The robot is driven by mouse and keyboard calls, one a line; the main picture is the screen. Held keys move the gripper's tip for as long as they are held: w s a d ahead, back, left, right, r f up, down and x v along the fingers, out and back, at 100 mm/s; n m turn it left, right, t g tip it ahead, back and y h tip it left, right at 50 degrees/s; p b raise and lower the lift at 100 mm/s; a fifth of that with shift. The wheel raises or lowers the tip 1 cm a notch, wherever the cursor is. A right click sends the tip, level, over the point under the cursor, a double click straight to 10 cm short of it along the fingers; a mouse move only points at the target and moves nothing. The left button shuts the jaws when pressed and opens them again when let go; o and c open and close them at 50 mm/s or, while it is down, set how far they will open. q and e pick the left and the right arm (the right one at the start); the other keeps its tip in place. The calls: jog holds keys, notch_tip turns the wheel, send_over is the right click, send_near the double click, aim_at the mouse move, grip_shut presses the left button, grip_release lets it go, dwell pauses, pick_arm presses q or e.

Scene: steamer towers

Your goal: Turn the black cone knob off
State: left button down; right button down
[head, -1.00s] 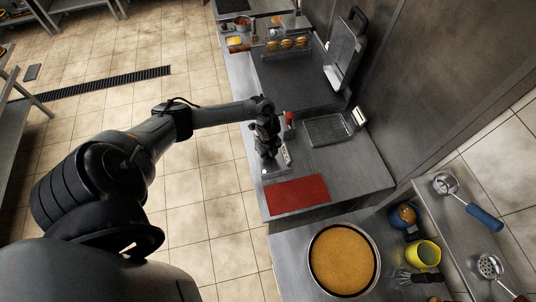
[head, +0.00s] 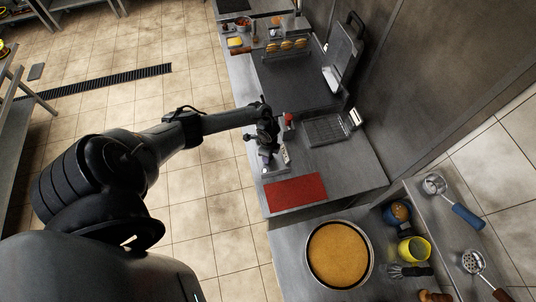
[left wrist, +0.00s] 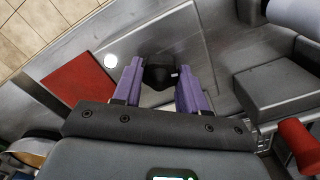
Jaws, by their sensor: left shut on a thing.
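The black cone knob (left wrist: 160,74) sits on a grey metal panel between the two purple fingers of my left gripper (left wrist: 161,84) in the left wrist view. The fingers are closed on its sides. A small light mark shows on its right side. A round white spot (left wrist: 110,61) lies on the panel just left of the knob. In the head view my left gripper (head: 267,158) is low over the counter's near left corner, and it hides the knob. My right gripper is not in view.
A red mat (head: 295,193) lies on the counter just in front of the gripper. A red cylinder (left wrist: 300,147) and a grey block (left wrist: 280,93) stand to the right in the wrist view. A wire-topped tray (head: 325,131) is behind. A round pan (head: 340,254) is nearer.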

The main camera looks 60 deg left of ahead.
pick_arm(q)
jog(key=n+p, duration=0.2)
jog(key=n, duration=0.2)
jog(key=shift+s+r+p, duration=0.1)
jog(key=shift+p, duration=0.25)
jog(key=shift+n+p, duration=0.35)
jog(key=shift+n, duration=0.65)
jog(key=shift+f, duration=0.25)
jog(key=shift+n, duration=0.3)
jog(key=c, duration=0.9)
grip_release()
jog(key=shift+o, duration=0.5)
